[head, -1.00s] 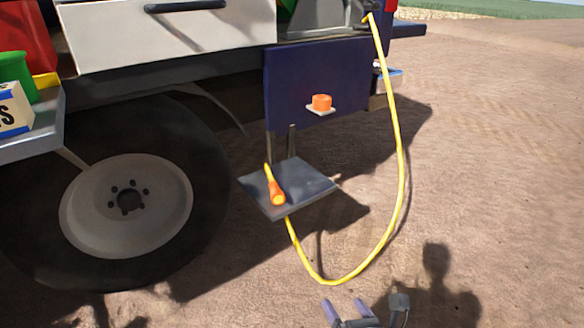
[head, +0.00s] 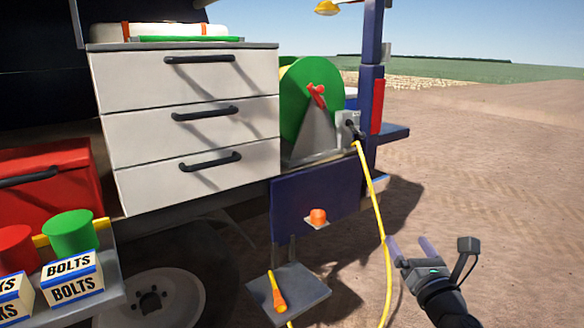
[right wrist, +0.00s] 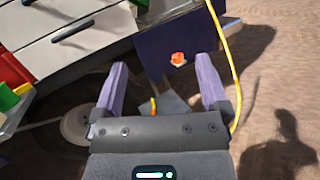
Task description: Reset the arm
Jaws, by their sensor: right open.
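My right gripper (head: 411,246) is open and empty, raised in the air at the lower right of the head view. Its two purple fingers stand apart in the right wrist view (right wrist: 162,80), with nothing between them but the background. The yellow hose passes just left of the fingers in the head view; I cannot tell whether they touch. My left gripper is not in view.
A yellow hose (head: 375,207) hangs from a grey box beside a green reel (head: 306,100). Its orange nozzle (head: 279,298) lies on a small grey step (head: 312,288). An orange knob (head: 318,216) sits on the blue panel (head: 345,195). White drawers (head: 185,130) stand left; open ground lies right.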

